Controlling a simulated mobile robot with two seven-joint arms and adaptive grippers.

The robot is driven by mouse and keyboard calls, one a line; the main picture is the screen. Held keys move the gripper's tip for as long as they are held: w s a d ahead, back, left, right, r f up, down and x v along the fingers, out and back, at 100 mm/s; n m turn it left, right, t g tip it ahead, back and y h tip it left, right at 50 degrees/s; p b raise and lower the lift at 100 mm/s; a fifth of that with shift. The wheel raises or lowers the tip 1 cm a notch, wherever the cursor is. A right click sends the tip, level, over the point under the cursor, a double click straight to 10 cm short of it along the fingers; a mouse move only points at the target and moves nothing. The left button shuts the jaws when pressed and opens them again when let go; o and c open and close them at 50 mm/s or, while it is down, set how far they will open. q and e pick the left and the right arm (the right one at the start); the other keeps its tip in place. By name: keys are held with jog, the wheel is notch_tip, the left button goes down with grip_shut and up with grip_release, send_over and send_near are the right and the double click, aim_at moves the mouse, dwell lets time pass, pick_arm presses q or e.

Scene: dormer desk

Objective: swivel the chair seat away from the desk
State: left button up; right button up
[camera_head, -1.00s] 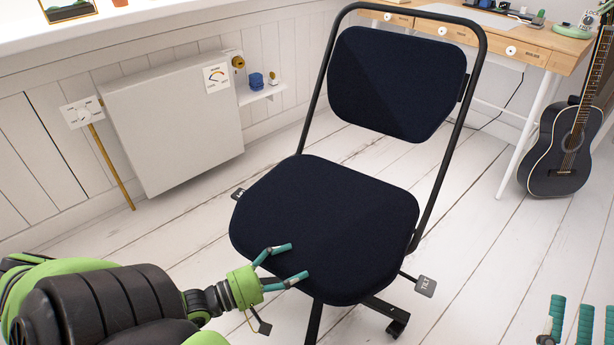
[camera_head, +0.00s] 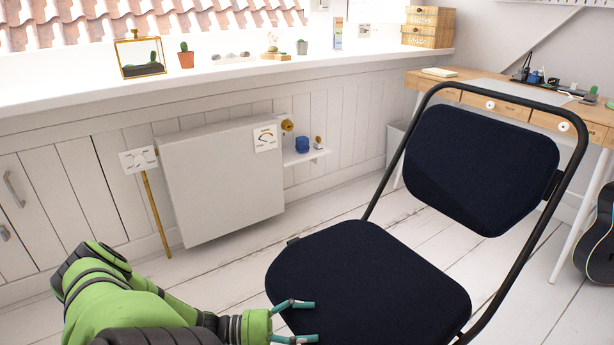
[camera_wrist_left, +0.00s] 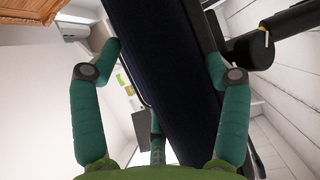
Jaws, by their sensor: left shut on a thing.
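The chair has a dark navy seat (camera_head: 370,275) and a matching backrest (camera_head: 483,170) in a black tube frame, at the right of the head view. The wooden desk (camera_head: 512,109) stands behind the backrest at the right. My left gripper (camera_head: 312,322) is at the seat's near left edge. In the left wrist view its teal fingers lie on both sides of the dark seat (camera_wrist_left: 165,75), shut on its edge. The seat's lower part is cut off by the picture's bottom edge. My right gripper is out of view.
A white radiator (camera_head: 220,180) is on the wall left of the chair, with a small shelf (camera_head: 305,156) holding a blue object. A guitar (camera_head: 597,240) stands at the right edge. White plank floor lies open between radiator and chair.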

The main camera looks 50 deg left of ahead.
pick_arm(q)
jog(key=o, duration=1.7)
jog(key=v, duration=1.2)
